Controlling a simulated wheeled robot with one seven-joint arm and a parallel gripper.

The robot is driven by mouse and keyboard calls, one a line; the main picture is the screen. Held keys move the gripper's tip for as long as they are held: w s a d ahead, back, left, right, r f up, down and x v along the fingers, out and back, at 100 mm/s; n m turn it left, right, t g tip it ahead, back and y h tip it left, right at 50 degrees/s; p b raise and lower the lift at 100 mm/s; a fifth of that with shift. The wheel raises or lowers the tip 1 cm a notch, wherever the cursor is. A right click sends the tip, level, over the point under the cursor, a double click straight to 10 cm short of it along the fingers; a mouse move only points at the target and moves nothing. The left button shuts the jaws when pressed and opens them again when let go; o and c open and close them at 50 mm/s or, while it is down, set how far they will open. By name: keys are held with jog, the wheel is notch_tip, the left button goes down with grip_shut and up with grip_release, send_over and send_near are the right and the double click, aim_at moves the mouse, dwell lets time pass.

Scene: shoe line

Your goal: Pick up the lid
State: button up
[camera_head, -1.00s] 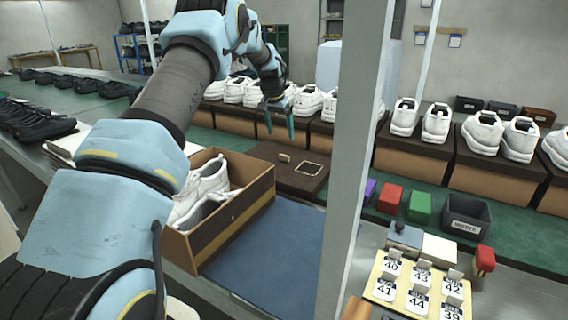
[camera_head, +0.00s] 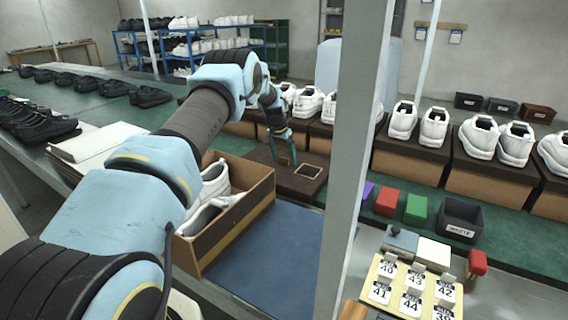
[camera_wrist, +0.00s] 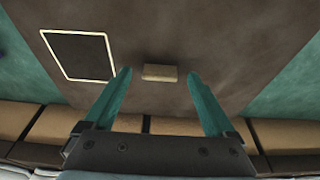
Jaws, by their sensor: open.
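The lid (camera_head: 285,181) is a dark brown flat box top lying on the green line surface behind the open shoe box. In the wrist view the lid (camera_wrist: 225,45) fills most of the picture. Its small beige handle (camera_wrist: 160,72) lies between my fingertips as seen there, and a pale-framed dark rectangle (camera_wrist: 80,54) is to the left. My gripper (camera_head: 288,158) points down over the lid; in the wrist view the gripper (camera_wrist: 160,78) is open and empty. I cannot tell whether the fingers touch the lid. My gripper hides the handle in the head view.
The open shoe box (camera_head: 232,232) holds white shoes and stands on a blue mat (camera_head: 265,265). A grey post (camera_head: 352,160) rises right of the lid. Boxes with white shoes (camera_head: 405,120) stand behind. A waste bin (camera_head: 464,218) and coloured blocks are to the right.

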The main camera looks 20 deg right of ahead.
aim_at(283, 164)
jog(key=shift+f, duration=0.1)
grip_shut()
dwell(0.7)
notch_tip(283, 164, up, 10)
jog(key=b, duration=0.3)
dwell(0.3)
